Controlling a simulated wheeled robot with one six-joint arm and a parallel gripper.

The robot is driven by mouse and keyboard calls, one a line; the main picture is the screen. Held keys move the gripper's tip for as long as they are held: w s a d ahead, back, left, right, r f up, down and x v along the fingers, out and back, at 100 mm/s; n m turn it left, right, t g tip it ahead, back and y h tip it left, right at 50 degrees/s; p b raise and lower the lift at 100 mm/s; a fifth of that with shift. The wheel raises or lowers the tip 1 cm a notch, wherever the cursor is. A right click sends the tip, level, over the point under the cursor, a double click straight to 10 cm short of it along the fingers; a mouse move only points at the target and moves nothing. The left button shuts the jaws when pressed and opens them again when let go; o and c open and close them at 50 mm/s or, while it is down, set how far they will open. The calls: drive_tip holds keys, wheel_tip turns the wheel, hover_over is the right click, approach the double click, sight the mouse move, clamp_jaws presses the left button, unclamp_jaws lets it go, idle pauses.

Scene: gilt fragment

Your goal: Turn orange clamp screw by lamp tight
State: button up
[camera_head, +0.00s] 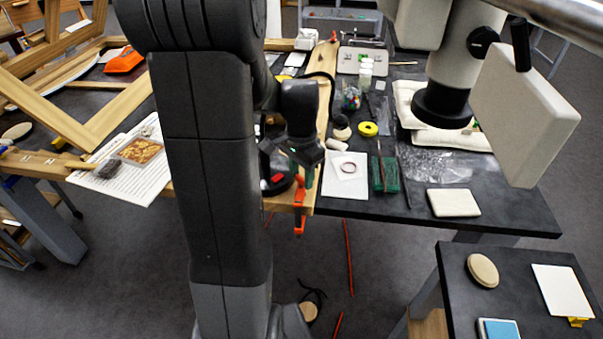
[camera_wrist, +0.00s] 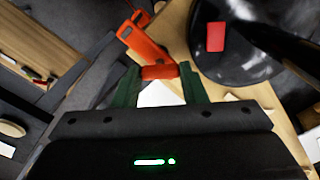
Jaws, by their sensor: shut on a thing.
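An orange clamp (camera_head: 299,212) grips the front edge of a wooden board (camera_head: 322,80) and hangs down from it. In the wrist view the orange clamp body (camera_wrist: 147,38) stands just beyond the orange screw handle (camera_wrist: 159,72). My gripper (camera_head: 303,172) is at the clamp's upper part, its green fingers on either side of the screw handle; it also shows in the wrist view (camera_wrist: 160,76). It is shut on this handle. The lamp's round black base (camera_wrist: 225,68) with a red button (camera_wrist: 215,37) is close by on the right in that view. My arm hides much of the lamp in the head view.
A white paper sheet (camera_head: 345,188) with a ring and a green block (camera_head: 384,174) lie right of the clamp. A framed gilt fragment (camera_head: 139,151) lies left. A white-grey instrument (camera_head: 455,70) overhangs the right. Red cords (camera_head: 348,258) run below the table.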

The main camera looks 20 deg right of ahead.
sight(301, 178)
drive_tip(key=m, duration=0.3)
drive_tip(key=shift+m, duration=2.1)
drive_tip(key=o, duration=1)
drive_tip(key=shift+r, duration=0.1)
wheel_tip(301, 178, up, 14)
drive_tip(key=shift+f, duration=0.3)
